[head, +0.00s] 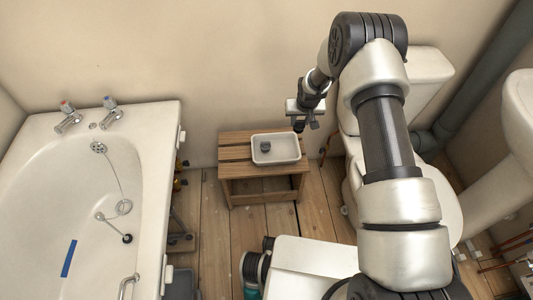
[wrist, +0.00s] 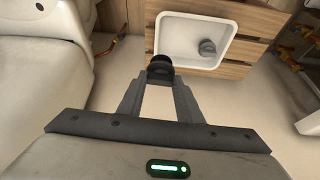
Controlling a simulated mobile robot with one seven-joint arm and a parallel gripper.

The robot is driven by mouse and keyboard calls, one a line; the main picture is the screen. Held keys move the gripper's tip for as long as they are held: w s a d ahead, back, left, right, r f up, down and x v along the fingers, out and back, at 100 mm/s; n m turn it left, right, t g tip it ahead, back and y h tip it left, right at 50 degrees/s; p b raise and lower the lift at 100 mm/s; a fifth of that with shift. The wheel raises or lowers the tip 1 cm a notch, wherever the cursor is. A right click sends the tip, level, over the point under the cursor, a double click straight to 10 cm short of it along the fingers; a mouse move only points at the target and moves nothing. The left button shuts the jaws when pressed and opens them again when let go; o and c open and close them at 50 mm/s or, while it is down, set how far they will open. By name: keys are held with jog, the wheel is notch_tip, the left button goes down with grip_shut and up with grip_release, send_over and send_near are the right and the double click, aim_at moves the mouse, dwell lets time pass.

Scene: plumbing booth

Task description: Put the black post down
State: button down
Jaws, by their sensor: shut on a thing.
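The black post (wrist: 160,70) is a short, dark, rounded piece between my fingertips in the wrist view. My gripper (wrist: 160,84) is shut on it. In the head view my gripper (head: 300,119) hangs at the upper right of a small wooden stool, and the post (head: 299,126) is a small dark shape there, partly hidden by the fingers. It appears held clear of the stool and apart from the white tray; its exact height is hard to tell.
A white tray (head: 276,160) lies on the slatted wooden stool (head: 237,170). A dark grey round piece (head: 266,145) sits in the tray, also in the wrist view (wrist: 207,47). A bathtub (head: 150,130) stands left and a toilet (head: 425,65) right. Stool slats left of the tray are bare.

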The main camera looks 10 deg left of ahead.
jog(key=shift+n, duration=0.3)
jog(key=shift+s+a+f+b, duration=0.1)
jog(key=shift+a+f+b, duration=0.45)
jog(key=shift+f, duration=2.05)
jog(key=shift+s+a+f+b, duration=0.1)
jog(key=shift+a+f+b, duration=0.4)
jog(key=shift+f, duration=2.1)
jog(key=shift+s+a+f+b, duration=0.1)
jog(key=shift+a+f+b, duration=0.4)
jog(key=shift+f, duration=2.1)
jog(key=shift+a, duration=0.2)
jog(key=shift+f, duration=0.2)
jog(key=c, duration=1.3)
grip_release()
jog(key=shift+o, duration=0.2)
jog(key=shift+r, duration=0.1)
